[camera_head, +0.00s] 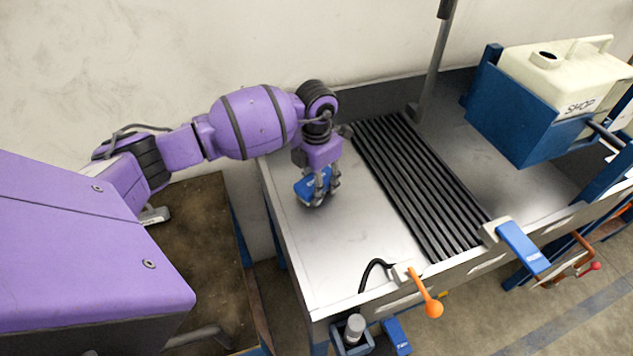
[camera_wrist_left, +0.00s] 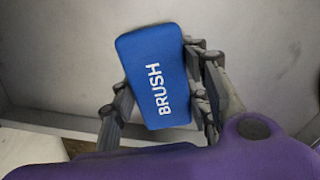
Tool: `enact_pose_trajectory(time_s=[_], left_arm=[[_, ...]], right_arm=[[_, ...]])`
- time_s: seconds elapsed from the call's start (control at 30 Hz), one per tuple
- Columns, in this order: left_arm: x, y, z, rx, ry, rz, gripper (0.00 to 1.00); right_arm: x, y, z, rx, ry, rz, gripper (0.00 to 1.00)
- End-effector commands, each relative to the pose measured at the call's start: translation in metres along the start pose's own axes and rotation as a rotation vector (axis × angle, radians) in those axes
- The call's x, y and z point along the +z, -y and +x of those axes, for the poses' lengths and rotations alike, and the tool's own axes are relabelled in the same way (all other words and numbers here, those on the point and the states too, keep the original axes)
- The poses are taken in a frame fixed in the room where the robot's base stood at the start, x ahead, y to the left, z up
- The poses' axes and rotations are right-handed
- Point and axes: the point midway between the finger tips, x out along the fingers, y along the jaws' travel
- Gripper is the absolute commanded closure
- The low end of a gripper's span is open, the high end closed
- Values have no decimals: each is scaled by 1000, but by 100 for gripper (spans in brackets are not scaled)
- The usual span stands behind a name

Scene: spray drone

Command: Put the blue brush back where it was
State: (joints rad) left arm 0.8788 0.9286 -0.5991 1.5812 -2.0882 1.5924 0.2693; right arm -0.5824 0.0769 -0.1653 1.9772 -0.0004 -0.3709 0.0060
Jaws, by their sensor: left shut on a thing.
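The blue brush (camera_head: 312,187) is at the left end of the metal workbench, under my left gripper (camera_head: 322,190). In the left wrist view the brush (camera_wrist_left: 157,75) shows its blue face with the word BRUSH, tilted a little. The fingers of my left gripper (camera_wrist_left: 165,105) lie along both its sides and are shut on it. Whether the brush touches the bench top is hard to tell. My right gripper is not in view.
A black slatted grate (camera_head: 415,185) lies right of the brush. A blue holder (camera_head: 520,110) with a white jug (camera_head: 565,75) stands at the back right. A blue-handled tool (camera_head: 522,248) and an orange-knobbed lever (camera_head: 430,300) sit on the front edge. Bare metal surrounds the brush.

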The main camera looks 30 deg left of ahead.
Motion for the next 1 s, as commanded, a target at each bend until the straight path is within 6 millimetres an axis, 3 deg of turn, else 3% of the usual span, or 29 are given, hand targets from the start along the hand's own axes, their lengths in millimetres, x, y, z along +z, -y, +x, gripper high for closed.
enact_pose_trajectory(time_s=[0.2, 0.23, 0.37, 0.77, 1.0], left_arm=[[0, 0, 4, 0, -1, 0, 82], [0, 0, 4, 0, -1, 0, 54], [0, 0, 3, 0, 0, 0, 39], [1, 0, -5, 1, 3, 0, 39], [1, -1, -50, 3, 4, 1, 39]], right_arm=[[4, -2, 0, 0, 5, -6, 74], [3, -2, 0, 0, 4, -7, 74], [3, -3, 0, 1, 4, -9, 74], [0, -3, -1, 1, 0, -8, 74], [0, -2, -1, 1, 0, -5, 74]])
